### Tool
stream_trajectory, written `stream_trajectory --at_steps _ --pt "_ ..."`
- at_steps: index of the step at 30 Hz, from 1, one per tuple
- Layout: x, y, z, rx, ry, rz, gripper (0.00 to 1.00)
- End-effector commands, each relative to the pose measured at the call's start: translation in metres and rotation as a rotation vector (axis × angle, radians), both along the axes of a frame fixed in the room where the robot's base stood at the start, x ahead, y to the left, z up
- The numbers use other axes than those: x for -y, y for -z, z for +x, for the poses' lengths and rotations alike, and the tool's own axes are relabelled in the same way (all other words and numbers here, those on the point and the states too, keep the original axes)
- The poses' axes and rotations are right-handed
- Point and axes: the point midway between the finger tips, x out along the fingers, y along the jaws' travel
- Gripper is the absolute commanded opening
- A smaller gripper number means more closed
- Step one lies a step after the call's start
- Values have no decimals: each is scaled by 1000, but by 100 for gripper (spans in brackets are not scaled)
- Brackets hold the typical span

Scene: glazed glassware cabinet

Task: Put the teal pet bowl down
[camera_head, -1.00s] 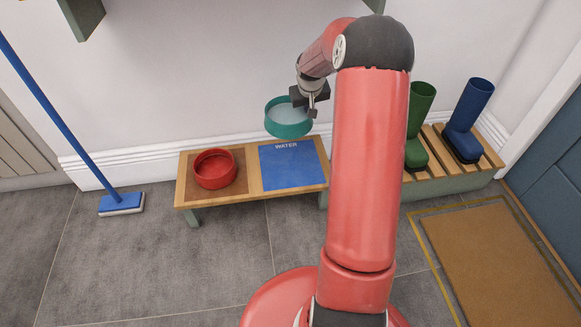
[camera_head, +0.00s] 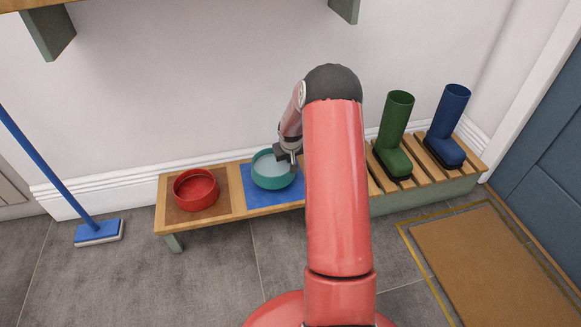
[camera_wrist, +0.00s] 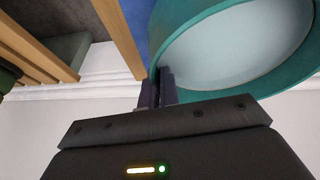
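The teal pet bowl (camera_head: 271,182), upright with pale contents, is over the blue mat (camera_head: 250,196) on the low wooden bench. I cannot tell whether its base touches the mat or hangs just above it. My gripper (camera_head: 292,163) is at the bowl's right rim. In the wrist view the fingers of my gripper (camera_wrist: 158,88) are closed about the wall of the teal bowl (camera_wrist: 291,78), one on each side. The mat's "WATER" lettering is hidden behind the bowl.
A red bowl (camera_head: 196,190) stands on the brown mat at the bench's left. A shelf hangs above.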

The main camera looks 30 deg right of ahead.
Motion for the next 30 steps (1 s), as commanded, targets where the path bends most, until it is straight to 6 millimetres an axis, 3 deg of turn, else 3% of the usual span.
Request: stream_trajectory --at_steps 7,18,24,30 --pt "-1 36 0 -2 -2 1 0" --pt "0 41 0 -1 -1 0 0" --pt "0 39 0 -1 -1 0 27" --pt "0 39 0 -1 -1 0 27"
